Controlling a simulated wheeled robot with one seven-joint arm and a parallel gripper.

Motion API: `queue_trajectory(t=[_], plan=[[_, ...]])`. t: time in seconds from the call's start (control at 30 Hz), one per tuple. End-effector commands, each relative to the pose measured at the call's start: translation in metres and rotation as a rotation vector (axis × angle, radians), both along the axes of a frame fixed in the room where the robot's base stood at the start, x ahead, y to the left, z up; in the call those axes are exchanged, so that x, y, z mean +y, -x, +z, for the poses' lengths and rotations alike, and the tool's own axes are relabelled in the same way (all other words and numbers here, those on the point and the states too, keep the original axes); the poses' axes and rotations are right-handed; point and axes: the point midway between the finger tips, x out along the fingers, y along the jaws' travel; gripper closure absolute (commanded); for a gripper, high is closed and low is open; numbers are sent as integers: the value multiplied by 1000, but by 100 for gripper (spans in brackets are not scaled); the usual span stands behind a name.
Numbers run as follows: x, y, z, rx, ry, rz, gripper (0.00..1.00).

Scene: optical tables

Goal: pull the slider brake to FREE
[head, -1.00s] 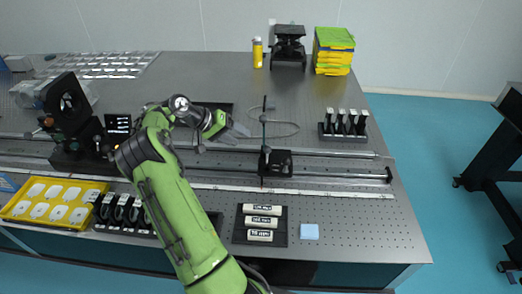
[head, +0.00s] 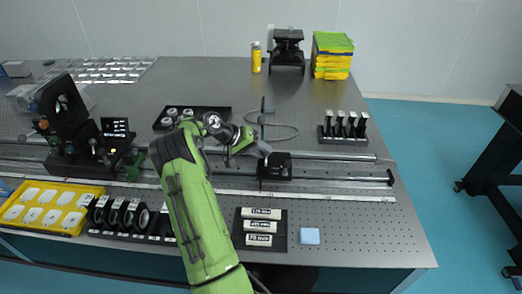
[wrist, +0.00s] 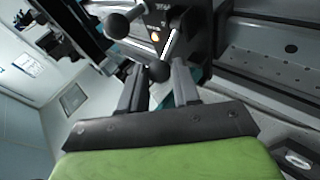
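The slider (head: 275,168) is a dark carriage on the long rail, right of the table's middle. My gripper (head: 262,150) is at the slider's upper left edge, small and partly hidden by my wrist in the head view. In the wrist view my gripper (wrist: 158,80) is open, its two dark fingers apart. The label's words are too small to read.
A second black knob (wrist: 118,25) sits to the upper left in the wrist view. The rail (head: 340,178) runs across the table. A thin post stands behind the slider. A block holder (head: 260,228) and blue pad (head: 309,236) lie in front; a lens rack (head: 343,127) is behind right.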

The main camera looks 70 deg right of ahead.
Motion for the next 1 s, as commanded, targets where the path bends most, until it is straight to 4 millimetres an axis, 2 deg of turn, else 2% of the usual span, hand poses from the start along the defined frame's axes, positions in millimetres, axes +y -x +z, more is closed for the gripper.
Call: queue_trajectory(t=[0.03,0.13,0.57,1.0], plan=[[0,0,1,1,1,-1,84],[0,1,1,1,1,-1,99],[6,2,-3,-19,93,0,100],[31,7,-6,-102,456,1,100]])
